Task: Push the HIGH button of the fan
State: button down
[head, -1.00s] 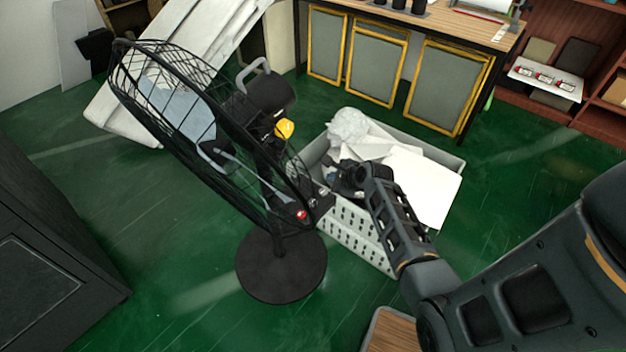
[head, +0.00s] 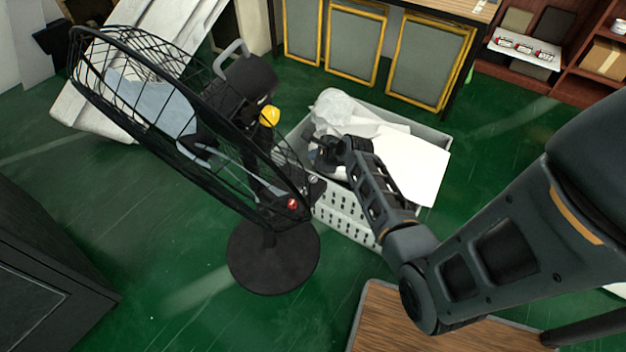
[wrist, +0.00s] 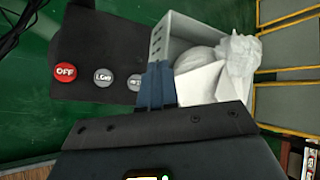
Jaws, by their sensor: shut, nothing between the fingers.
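The black pedestal fan (head: 150,112) stands left of centre in the head view, its caged head tilted. Its dark control box (head: 305,192) is at the lower right of the cage. In the wrist view the control box (wrist: 95,50) shows a red OFF button (wrist: 65,72), a grey LOW button (wrist: 103,76) and a third grey button (wrist: 134,82) close to my fingers, its label unreadable. No HIGH label can be read; any button further right is hidden behind my gripper. My gripper (wrist: 156,84) is shut and empty, by the box's right edge; contact cannot be told.
A grey-white perforated crate (head: 345,215) with white paper or packing stands just behind and right of the control box. A workbench with yellow-framed panels (head: 355,45) is at the back. A dark cabinet (head: 45,260) stands at the left. Green floor is open around the fan base.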

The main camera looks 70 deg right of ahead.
notch_tip(320, 180, down, 5)
jog(key=b, duration=0.4)
jog(key=shift+f+b, duration=0.9)
jog(key=shift+f, duration=0.3)
jog(key=shift+f, duration=0.15)
dwell(0.8)
jog(key=shift+f, duration=0.25)
jog(key=shift+f+b, duration=0.35)
jog(key=shift+f, duration=0.1)
dwell(0.7)
jog(key=shift+r, duration=0.1)
jog(key=shift+r+p, duration=0.8)
jog(key=shift+p, duration=0.25)
